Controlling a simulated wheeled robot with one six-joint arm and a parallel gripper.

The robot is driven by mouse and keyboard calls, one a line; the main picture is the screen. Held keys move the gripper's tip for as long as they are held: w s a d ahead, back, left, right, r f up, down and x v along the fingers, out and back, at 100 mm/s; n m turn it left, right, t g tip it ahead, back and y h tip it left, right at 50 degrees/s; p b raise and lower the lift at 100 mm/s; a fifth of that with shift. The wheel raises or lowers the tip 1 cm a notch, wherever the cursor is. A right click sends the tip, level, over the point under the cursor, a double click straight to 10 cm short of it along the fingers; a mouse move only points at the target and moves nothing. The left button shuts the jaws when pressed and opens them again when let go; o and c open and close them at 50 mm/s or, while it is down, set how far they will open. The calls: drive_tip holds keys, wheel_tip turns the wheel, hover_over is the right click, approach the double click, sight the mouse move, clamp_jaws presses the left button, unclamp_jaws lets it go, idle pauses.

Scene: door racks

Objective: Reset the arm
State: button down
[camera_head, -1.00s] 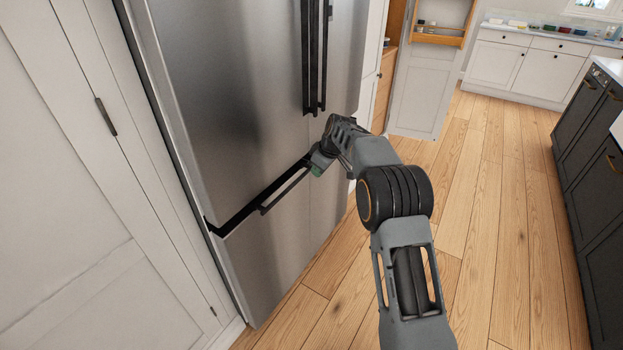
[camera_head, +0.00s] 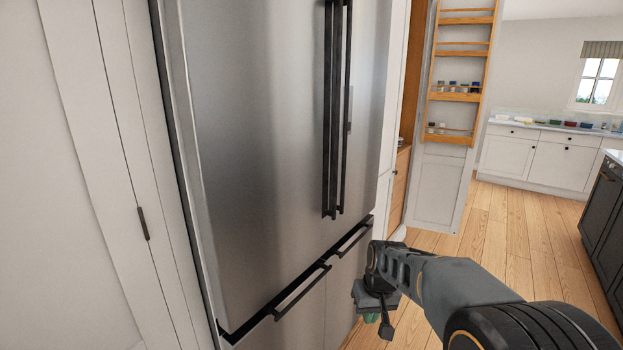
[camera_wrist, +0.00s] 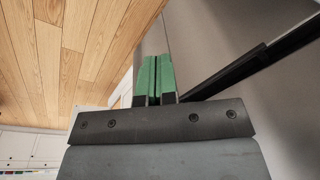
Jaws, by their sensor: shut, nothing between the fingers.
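My gripper (camera_head: 378,325) hangs in front of the lower part of a steel fridge (camera_head: 260,130), to the right of its lower handles in the head view. In the wrist view, the green fingertips of my gripper (camera_wrist: 154,78) are pressed together with nothing between them. My arm reaches in from the lower right of the head view, bent at a dark joint. A dark handle bar (camera_wrist: 250,70) passes to the right of the fingers in the wrist view, apart from them.
The fridge has tall upper handles (camera_head: 335,110) and lower drawer handles (camera_head: 300,292). White cabinet panels (camera_head: 60,200) stand at left. An open door rack (camera_head: 462,70) with small jars stands behind. Dark cabinets (camera_head: 607,210) are at right. Clear wooden floor (camera_head: 515,240) lies between.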

drive_tip(key=s+d+r+m+t+h+p, duration=0.1)
drive_tip(key=s+d+r+t+p, duration=0.1)
drive_tip(key=s+r+p, duration=0.4)
drive_tip(key=s+r, duration=0.5)
drive_tip(key=s, duration=0.6)
drive_tip(key=shift+d+r+m+p, duration=0.25)
drive_tip(key=shift+r+m+p, duration=0.05)
drive_tip(key=shift+r, duration=0.05)
drive_tip(key=c, duration=1.8)
unclamp_jaws()
